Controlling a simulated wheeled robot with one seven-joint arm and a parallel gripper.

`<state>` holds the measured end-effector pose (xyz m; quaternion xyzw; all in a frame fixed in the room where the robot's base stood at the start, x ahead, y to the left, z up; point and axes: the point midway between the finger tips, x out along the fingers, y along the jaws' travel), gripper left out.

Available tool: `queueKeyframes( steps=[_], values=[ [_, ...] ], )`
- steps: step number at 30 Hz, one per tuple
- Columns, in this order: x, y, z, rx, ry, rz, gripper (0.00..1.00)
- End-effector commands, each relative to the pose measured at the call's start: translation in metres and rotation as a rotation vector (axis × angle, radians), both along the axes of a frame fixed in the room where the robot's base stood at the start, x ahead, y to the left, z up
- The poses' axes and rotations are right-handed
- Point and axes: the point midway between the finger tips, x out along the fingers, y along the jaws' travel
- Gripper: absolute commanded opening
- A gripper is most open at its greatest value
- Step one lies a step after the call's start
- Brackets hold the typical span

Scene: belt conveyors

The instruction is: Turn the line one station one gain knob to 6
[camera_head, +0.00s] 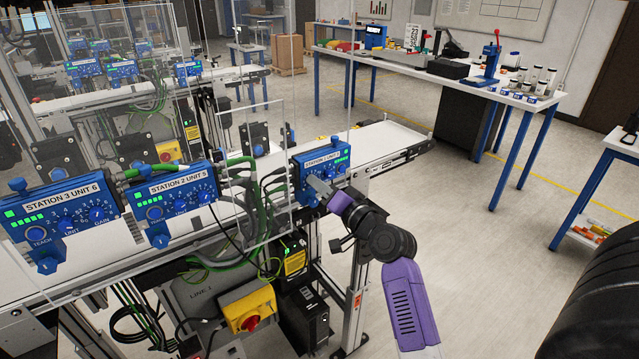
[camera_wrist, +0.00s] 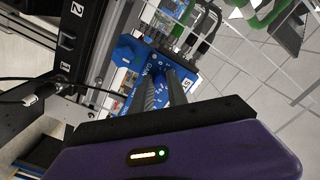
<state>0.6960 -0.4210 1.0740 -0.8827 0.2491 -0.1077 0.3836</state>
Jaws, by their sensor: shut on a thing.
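The blue station 1 box (camera_head: 337,158) is clamped at the near side of line 1's belt, with a white label, green lights and dials on its face. My gripper (camera_head: 316,184) reaches the box from the lower right. Its grey fingers cover part of the dial row. In the wrist view my gripper (camera_wrist: 160,84) has its two fingers close together against the blue face of the box (camera_wrist: 146,57), shut on a small knob there. The fingers hide that knob and its pointer. I cannot tell for certain which dial it is, or its setting.
The station 2 box (camera_head: 176,190) and station 3 box (camera_head: 60,212) stand left along the same belt. Clear panels (camera_head: 262,150) and green cables (camera_head: 265,215) are close to the left of my gripper. A yellow stop box (camera_head: 246,306) sits below. Open floor lies right.

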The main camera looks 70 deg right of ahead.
Motion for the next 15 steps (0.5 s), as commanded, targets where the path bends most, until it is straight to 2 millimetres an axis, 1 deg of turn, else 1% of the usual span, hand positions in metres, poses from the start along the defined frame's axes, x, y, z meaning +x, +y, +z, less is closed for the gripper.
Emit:
queueKeyframes(
  steps=[6, 15],
  values=[
    [-0.0004, -0.0005, 0.0011, 0.038, -0.026, -0.002, 0.00],
    [-0.0005, -0.0006, 0.0011, 0.044, -0.031, -0.002, 0.00]
  ],
)
